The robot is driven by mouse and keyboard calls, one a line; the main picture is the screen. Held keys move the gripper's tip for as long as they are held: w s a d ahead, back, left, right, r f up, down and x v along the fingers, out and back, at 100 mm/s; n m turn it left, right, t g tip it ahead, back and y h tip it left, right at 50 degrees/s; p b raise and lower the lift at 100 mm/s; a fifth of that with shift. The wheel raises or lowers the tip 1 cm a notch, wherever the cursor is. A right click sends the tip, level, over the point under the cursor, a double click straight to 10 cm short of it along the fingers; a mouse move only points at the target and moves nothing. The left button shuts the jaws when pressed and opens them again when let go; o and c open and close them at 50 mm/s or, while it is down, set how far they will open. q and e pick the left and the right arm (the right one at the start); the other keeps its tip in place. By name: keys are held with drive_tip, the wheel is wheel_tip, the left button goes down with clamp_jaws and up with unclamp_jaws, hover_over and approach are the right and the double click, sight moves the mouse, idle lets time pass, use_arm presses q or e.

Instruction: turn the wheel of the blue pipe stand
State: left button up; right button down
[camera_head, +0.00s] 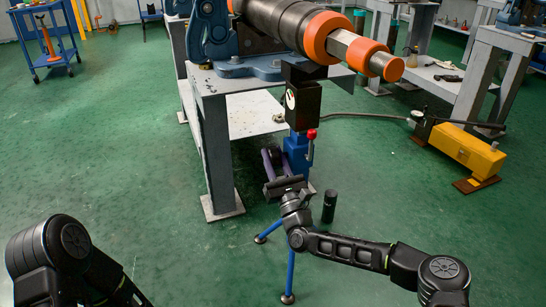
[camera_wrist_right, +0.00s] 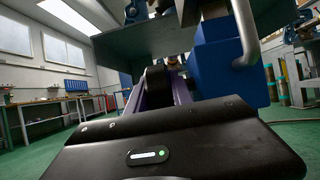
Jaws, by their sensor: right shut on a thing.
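The blue pipe stand (camera_head: 297,152) is under the front end of the large pipe, with a blue body and thin splayed blue legs. It fills the upper right of the right wrist view (camera_wrist_right: 228,72). Its dark wheel (camera_head: 276,154) is at the body's left side, mostly hidden by my gripper; a dark rounded part (camera_wrist_right: 157,84) shows between the fingers. My right gripper (camera_head: 272,158), with purple fingers, is shut on the wheel. My left arm shows at the lower left; its gripper is out of view.
A dark pipe with orange collars (camera_head: 318,35) lies above in a blue vise (camera_head: 212,32) on a grey metal table (camera_head: 211,85). A yellow pump unit (camera_head: 466,148) with a hose stands right. Green floor in front is mostly clear.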

sight(276, 168)
drive_tip(key=shift+f+t+y, duration=0.1)
drive_tip(key=shift+t+y, duration=0.2)
drive_tip(key=shift+t, duration=0.4)
drive_tip(key=c, duration=1.4)
unclamp_jaws()
drive_tip(key=shift+s, duration=0.1)
drive_tip(key=p+v, duration=0.2)
drive_tip(key=v, duration=0.5)
drive_tip(key=shift+s+d+f, duration=0.1)
drive_tip(key=shift+s+f, duration=0.15)
drive_tip(key=shift+s, duration=0.05)
